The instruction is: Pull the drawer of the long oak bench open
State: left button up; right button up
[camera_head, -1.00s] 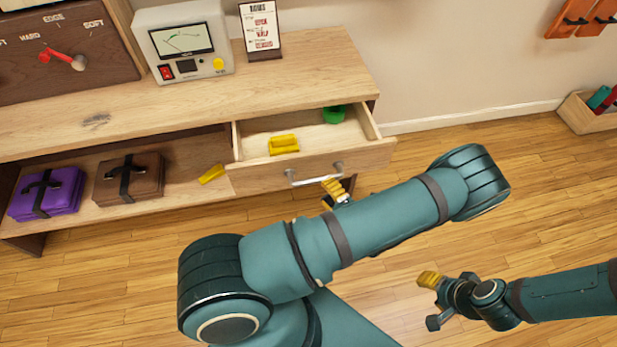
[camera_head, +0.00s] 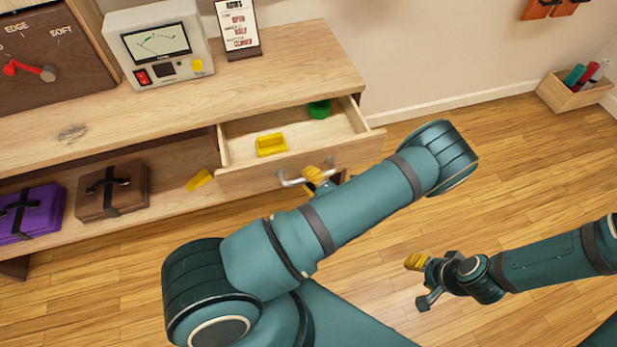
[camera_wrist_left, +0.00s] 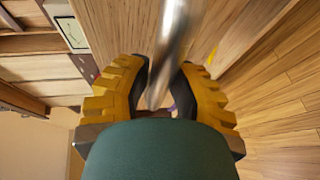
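The long oak bench (camera_head: 180,98) stands along the wall. Its drawer (camera_head: 245,183) is pulled partly out, with the inside showing. A metal bar handle (camera_head: 288,181) is on the drawer front, and it also shows in the left wrist view (camera_wrist_left: 168,45). My left gripper (camera_head: 314,180) is at the right part of the handle. In the left wrist view its yellow fingers (camera_wrist_left: 164,88) stand on either side of the bar, with a narrow gap showing. My right gripper (camera_head: 424,281) is open and empty above the floor, away from the bench.
A yellow block (camera_head: 271,145) and a green round item (camera_head: 319,109) lie in the drawer. Purple (camera_head: 30,213) and brown (camera_head: 112,191) cases and a yellow piece (camera_head: 199,180) are on the lower shelf. A wooden box (camera_head: 575,96) stands by the wall.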

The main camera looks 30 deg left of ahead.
pick_arm(q)
grip_shut()
jog(key=s+d, duration=0.3)
jog(key=shift+d+p, duration=0.15)
jog(key=shift+p, duration=0.25)
jog(key=o, duration=0.7)
grip_release()
jog(key=shift+w, duration=0.1)
jog(key=v, duration=0.7)
jog(key=shift+d, duration=0.2)
